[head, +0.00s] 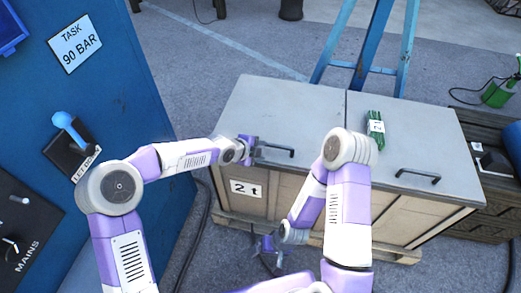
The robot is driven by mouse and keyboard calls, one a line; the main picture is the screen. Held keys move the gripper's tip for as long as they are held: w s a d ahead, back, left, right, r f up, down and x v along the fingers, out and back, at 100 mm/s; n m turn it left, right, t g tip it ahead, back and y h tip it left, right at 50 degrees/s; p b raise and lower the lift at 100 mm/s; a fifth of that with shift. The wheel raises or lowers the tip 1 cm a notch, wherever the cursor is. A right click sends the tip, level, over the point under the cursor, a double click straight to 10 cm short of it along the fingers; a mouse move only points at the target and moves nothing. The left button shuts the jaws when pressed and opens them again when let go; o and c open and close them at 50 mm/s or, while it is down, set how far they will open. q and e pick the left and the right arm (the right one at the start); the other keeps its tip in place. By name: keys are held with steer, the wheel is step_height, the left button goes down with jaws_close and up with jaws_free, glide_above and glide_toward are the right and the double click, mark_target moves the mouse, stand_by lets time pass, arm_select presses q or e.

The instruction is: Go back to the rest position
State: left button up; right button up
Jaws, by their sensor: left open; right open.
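My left gripper (252,150) is open at the front left of the chest's grey left lid (285,105). It is close to the left end of that lid's black handle (278,151); I cannot tell whether they touch. My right gripper (268,246) is lower, in front of the chest near the floor, and is open. It looks empty, but its fingers are small and partly hard to make out. My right forearm covers part of the chest front.
A tagged green bundle (375,132) lies on the right lid (425,150), which has another handle (419,177). A blue cabinet (110,90) with a blue lever (68,125) stands left. A blue ladder-like frame (371,45) stands behind. A dark cable (205,215) lies on the floor.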

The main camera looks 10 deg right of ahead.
arm_select(q)
steer(key=s+a+f+n+g+y+p, duration=0.1)
steer(key=s+a+f+n+g+p, duration=0.1)
steer(key=s+a+f+n, duration=1)
steer(key=s+a+f+n+g+y+p, duration=0.1)
steer(key=s+a+f+n, duration=0.2)
steer(key=s+a+n, duration=0.3)
steer(key=s+a+f+n+g+y+p, duration=0.1)
steer(key=s+a+f+n, duration=0.2)
steer(key=s+n, duration=0.6)
steer(key=a, duration=0.2)
steer(key=shift+s+a+f+n+y, duration=0.25)
steer(key=shift+s+a+n+y, duration=0.05)
steer(key=shift+a+n+y, duration=0.1)
